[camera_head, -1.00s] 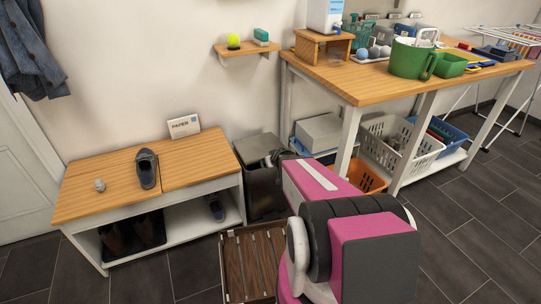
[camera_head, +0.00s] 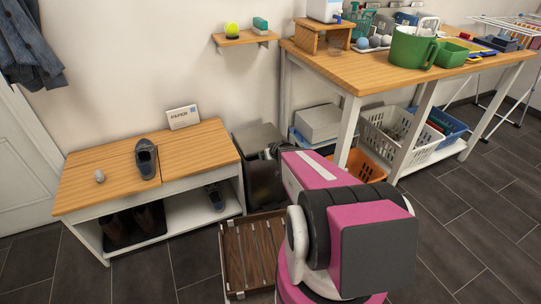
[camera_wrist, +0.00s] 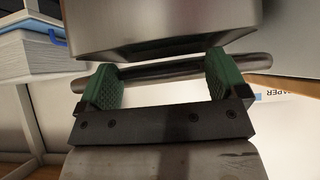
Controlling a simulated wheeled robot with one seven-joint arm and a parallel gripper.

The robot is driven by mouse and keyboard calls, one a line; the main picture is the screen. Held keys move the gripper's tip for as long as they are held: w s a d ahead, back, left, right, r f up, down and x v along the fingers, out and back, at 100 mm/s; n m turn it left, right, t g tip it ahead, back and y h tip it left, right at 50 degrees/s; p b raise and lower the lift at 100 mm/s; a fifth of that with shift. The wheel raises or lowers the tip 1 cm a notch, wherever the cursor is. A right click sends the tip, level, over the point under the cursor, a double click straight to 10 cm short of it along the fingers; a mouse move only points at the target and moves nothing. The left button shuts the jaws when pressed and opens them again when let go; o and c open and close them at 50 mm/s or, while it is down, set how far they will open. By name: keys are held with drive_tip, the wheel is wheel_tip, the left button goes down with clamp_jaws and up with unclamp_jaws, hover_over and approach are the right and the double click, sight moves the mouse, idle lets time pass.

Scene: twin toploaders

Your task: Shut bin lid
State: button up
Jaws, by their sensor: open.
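The dark bin (camera_head: 262,187) stands on the floor between the bench and the worktable. Its grey lid (camera_head: 254,138) shows at the top; whether a gap is left under it I cannot tell, as my arm hides part of the bin. My gripper (camera_wrist: 161,68) is open, its two green fingers apart. In the wrist view a grey metal body (camera_wrist: 155,28) fills the top, close ahead of the fingers. A dark horizontal bar (camera_wrist: 165,71) crosses between and behind the fingertips; contact is unclear. In the head view my gripper is mostly hidden at the bin.
The bench (camera_head: 115,163) with a shoe (camera_head: 146,158) stands left of the bin. The worktable (camera_head: 375,78) and an orange basket (camera_head: 362,168) are on the right. A slatted wooden tray (camera_head: 235,258) lies on the floor before the bin.

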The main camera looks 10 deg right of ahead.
drive_tip(key=v, duration=1)
drive_tip(key=shift+s+r, duration=0.3)
